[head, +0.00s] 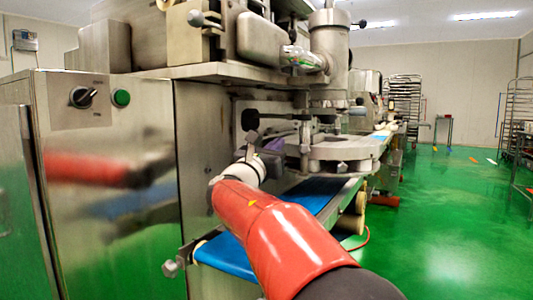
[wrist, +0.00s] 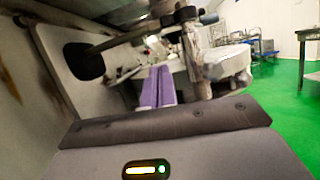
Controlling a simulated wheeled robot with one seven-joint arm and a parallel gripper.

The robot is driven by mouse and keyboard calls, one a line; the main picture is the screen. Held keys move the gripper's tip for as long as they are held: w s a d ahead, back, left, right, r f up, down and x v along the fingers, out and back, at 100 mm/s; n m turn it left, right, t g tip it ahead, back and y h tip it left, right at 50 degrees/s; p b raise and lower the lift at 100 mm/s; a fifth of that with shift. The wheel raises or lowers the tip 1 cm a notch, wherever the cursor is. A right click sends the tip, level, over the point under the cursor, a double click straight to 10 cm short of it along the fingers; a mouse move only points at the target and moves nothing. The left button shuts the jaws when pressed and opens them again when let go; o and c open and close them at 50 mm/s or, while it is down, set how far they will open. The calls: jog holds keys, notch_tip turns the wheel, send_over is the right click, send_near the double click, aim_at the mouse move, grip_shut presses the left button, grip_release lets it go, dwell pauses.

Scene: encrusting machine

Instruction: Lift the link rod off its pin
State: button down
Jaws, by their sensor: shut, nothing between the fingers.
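My gripper (wrist: 158,72) has purple fingers, side by side, shut and empty, below the rod in that picture. In the head view my gripper (head: 273,146) is partly hidden behind my wrist.
A blue conveyor belt (head: 228,252) runs below my arm. A steel cabinet (head: 105,180) with a switch and green button stands at left. The round metal plate assembly (head: 335,152) is close on the right. Green floor (head: 450,220) is open at right.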

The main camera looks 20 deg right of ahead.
jog(key=d+r, duration=0.1)
jog(key=w+d+r, duration=0.1)
jog(key=r, duration=0.1)
jog(key=w+d+r+p, duration=0.1)
jog(key=shift+r, duration=0.2)
jog(key=shift+r, duration=0.1)
notch_tip(320, 180, up, 5)
jog(key=n+t+y+p, duration=0.1)
jog(key=n+p, duration=0.2)
jog(key=p, duration=0.2)
jog(key=shift+n, duration=0.4)
jog(key=shift+f, duration=0.2)
